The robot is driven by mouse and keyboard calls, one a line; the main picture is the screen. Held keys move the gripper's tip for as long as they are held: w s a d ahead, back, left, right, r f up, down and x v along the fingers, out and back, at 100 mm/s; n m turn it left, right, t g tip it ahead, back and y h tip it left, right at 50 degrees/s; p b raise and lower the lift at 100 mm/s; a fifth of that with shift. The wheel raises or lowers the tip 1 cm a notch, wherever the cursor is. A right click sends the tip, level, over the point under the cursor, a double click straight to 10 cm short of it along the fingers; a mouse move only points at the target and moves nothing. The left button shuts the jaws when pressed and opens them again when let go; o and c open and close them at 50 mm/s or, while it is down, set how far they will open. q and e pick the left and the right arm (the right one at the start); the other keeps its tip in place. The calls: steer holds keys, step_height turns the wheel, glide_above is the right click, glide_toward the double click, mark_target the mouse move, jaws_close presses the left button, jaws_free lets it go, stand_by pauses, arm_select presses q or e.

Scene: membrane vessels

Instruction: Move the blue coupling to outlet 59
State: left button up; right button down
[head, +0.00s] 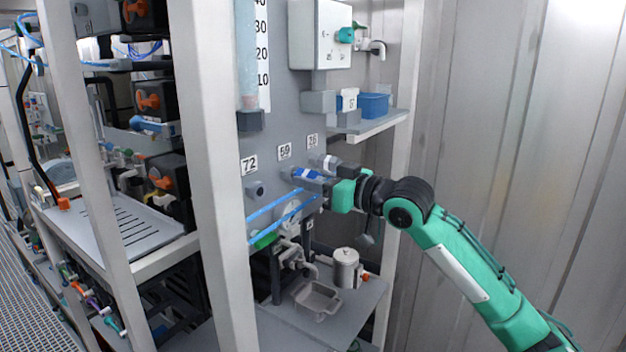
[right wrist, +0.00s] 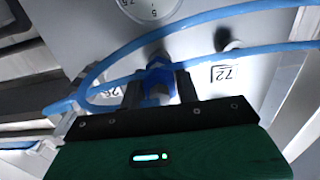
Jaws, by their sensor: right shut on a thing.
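My right gripper (head: 312,180) is shut on the blue coupling (head: 306,174) in front of the grey panel. The coupling also shows between the two fingers in the right wrist view (right wrist: 159,82), with a blue hose looping round it. In the head view the coupling is just below and right of the number plate 59 (head: 285,151). The outlet under that plate is hidden behind the coupling and gripper, so I cannot tell whether the coupling touches it. My left gripper is out of view.
Plate 72 (head: 249,164) has a bare grey outlet (head: 255,190) below it, left of the gripper. Another plate (head: 312,141), seemingly 26, is to the right, with a pale fitting (head: 328,163) below. A metal canister (head: 346,268) and a tray (head: 317,299) stand on the lower shelf.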

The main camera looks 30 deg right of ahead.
steer(key=shift+w+a+p, duration=0.2)
steer(key=shift+w+p, duration=0.25)
steer(key=shift+w, duration=0.1)
steer(key=c, duration=0.9)
jaws_free()
steer(key=shift+s, duration=0.1)
steer(key=shift+s+d+f+b, duration=0.15)
steer(key=shift+s+d+b, duration=0.05)
steer(key=shift+b, duration=0.15)
steer(key=shift+b+v, duration=3.7)
steer(key=shift+v, duration=2.85)
